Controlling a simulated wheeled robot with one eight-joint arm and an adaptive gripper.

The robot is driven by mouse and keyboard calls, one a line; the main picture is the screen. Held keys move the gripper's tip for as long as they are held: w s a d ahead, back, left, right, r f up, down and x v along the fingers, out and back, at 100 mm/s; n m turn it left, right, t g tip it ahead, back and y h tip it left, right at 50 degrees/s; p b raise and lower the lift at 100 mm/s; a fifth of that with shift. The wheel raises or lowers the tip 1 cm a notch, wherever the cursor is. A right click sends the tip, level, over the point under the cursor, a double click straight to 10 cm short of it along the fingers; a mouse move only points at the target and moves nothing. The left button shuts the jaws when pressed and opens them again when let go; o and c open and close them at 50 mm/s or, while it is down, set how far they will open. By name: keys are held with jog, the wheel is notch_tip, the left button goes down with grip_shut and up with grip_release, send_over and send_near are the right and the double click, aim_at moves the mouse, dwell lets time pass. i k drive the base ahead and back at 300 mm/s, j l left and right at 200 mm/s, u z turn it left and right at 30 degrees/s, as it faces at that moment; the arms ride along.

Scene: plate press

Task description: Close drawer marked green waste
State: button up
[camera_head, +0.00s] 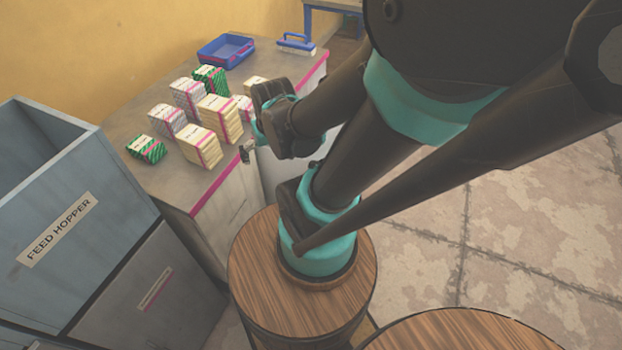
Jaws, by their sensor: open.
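No drawer with a readable green waste mark shows in the head view. A grey cabinet front (150,290) below the feed hopper carries a small pinkish label, too small to read; I cannot tell whether it is a drawer. The workbench (175,183) has pale front panels (228,208) under a magenta edge, partly hidden by my arm. My gripper (246,152) is small in the picture, at the bench's front edge, right of the stacked packs. It is open and no object shows between its fingers.
The blue-grey feed hopper (60,229) stands at the left. Several labelled packs (220,118), cream, grey and green, stand on the bench. A blue tray (225,51) and a blue-handled item (296,44) are behind them. Open stone floor (530,220) lies right.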

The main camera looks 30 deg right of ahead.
aim_at(273, 171)
jog(key=k+l+z, duration=0.1)
jog(key=l+z, duration=0.25)
jog(key=k+l+z, duration=0.1)
jog(key=z, duration=0.3)
jog(key=k+l+u, duration=0.1)
jog(key=k, duration=0.35)
jog(key=k+l+u, duration=0.1)
jog(key=k+l, duration=0.15)
jog(key=k, duration=0.2)
